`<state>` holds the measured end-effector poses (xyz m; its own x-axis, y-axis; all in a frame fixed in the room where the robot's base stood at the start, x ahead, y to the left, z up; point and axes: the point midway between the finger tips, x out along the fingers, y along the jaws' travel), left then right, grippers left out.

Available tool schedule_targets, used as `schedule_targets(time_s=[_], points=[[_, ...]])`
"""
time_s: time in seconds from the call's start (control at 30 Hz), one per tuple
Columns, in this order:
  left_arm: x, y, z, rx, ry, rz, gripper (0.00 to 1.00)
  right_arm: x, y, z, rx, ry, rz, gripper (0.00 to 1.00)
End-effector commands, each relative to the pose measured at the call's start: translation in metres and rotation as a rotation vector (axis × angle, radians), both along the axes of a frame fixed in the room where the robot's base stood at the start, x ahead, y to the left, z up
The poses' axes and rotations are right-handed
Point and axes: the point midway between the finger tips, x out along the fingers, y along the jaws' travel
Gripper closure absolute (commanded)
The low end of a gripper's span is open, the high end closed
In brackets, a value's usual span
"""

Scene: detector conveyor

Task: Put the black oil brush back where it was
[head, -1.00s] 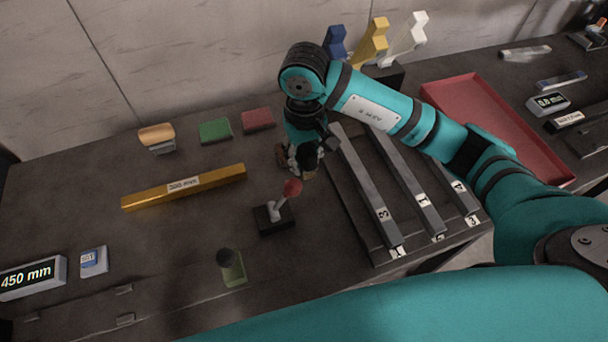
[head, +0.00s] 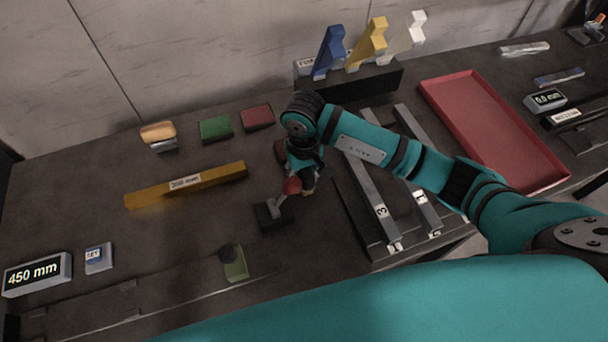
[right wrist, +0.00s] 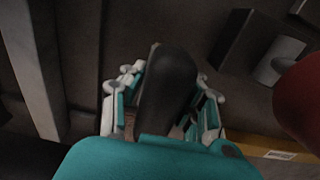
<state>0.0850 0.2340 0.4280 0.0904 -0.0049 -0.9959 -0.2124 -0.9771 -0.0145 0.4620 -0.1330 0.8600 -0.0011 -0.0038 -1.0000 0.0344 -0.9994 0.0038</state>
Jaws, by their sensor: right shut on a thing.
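My right gripper (head: 306,182) points down over the table, just behind and right of the red-knobbed lever. In the right wrist view its fingers (right wrist: 165,105) are closed around a dark, rounded handle (right wrist: 170,85), which looks like the black oil brush. The brush's lower end is hidden, so I cannot tell whether it touches the table. A brown item (head: 280,151) shows partly behind the gripper; most of it is hidden. My left gripper is not in view.
The red-knobbed lever (head: 291,187) stands close by the gripper. Grey bars (head: 372,190) lie to the right. A yellow bar (head: 215,176), green block (head: 215,128) and red block (head: 257,117) lie left. A red tray (head: 500,125) is at right.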

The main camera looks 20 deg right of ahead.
Motion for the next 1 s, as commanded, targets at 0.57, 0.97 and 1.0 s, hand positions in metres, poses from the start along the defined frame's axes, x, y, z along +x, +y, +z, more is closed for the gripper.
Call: schedule_targets(time_s=[0.57, 0.97, 1.0], points=[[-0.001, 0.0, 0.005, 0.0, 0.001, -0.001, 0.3, 0.0, 0.0, 0.004, 0.0, 0.001, -0.001, 0.47], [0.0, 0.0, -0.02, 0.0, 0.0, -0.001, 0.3, 0.002, 0.0, 0.077, -0.001, -0.007, 0.002, 0.47], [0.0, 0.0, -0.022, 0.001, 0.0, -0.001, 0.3, 0.002, 0.0, 0.085, 0.0, -0.006, 0.001, 0.47]])
